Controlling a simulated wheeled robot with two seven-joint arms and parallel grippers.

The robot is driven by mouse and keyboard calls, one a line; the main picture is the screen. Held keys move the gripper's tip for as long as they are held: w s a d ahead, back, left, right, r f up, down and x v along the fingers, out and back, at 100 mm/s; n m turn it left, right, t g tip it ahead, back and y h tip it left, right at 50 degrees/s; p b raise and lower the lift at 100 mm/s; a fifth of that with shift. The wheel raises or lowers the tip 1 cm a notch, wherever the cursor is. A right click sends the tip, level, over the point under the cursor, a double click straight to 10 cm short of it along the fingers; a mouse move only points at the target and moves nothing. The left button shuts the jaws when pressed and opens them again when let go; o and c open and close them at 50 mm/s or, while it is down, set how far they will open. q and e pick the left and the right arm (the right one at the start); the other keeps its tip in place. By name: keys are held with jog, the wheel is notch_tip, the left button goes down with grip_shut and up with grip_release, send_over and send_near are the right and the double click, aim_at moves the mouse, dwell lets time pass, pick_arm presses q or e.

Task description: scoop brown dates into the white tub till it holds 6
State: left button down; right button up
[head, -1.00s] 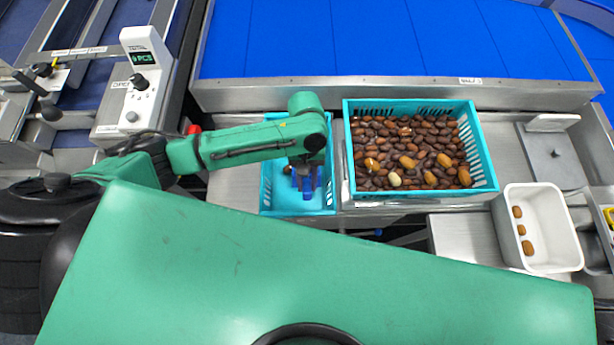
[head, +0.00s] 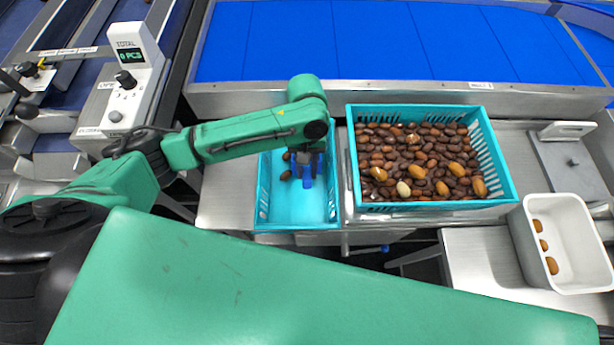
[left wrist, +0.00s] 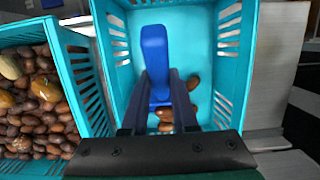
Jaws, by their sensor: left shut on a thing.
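My left gripper (head: 306,160) is over the small teal crate (head: 262,205), shut on a blue scoop (head: 307,182). The scoop also shows in the left wrist view (left wrist: 155,50), reaching down inside the crate. A few brown dates (head: 286,175) lie in the crate beside the scoop; they also show in the left wrist view (left wrist: 193,83). I cannot tell whether the scoop holds a date. The white tub (head: 585,235) stands at the right with 3 lighter brown dates visible along its left side. My right gripper is not in view.
A large teal crate (head: 490,160) full of dark dates, with several yellowish ones and a pale one, stands right of the small crate. A blue conveyor (head: 400,40) runs behind. A white control box (head: 130,75) is at left. Bare metal (head: 480,262) lies left of the tub.

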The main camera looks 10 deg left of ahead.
pick_arm(q)
jog(key=shift+w+a+f+t+b, duration=0.25)
jog(key=shift+w+f+b, duration=0.1)
jog(key=shift+w+b, duration=0.4)
jog(key=shift+w+a+f+t+b, duration=0.15)
jog(key=shift+w+f+t+b, duration=0.15)
jog(key=shift+w+b, duration=0.45)
jog(key=shift+s+f+t, duration=0.35)
jog(key=shift+f+t, duration=0.1)
jog(key=shift+f, duration=0.15)
jog(key=shift+s+f+t+y+b, duration=0.1)
jog(key=shift+f+t+y+b, duration=0.3)
jog(key=shift+f+t+b, duration=0.4)
notch_tip(320, 180, down, 4)
jog(key=t+b, duration=0.2)
jog(key=b, duration=0.1)
jog(key=shift+s+d+r+y, duration=0.1)
jog(key=shift+s+d+y, duration=0.05)
jog(key=shift+y, duration=0.25)
jog(key=t+b, duration=0.1)
jog(key=s+f+t+b, duration=0.1)
jog(key=shift+d+t, duration=0.15)
jog(key=shift+t, duration=0.15)
jog(key=shift+f+t+y+b, duration=0.2)
jog(key=shift+t+y+b, duration=0.15)
jog(key=shift+t, duration=0.15)
jog(key=shift+r, duration=0.1)
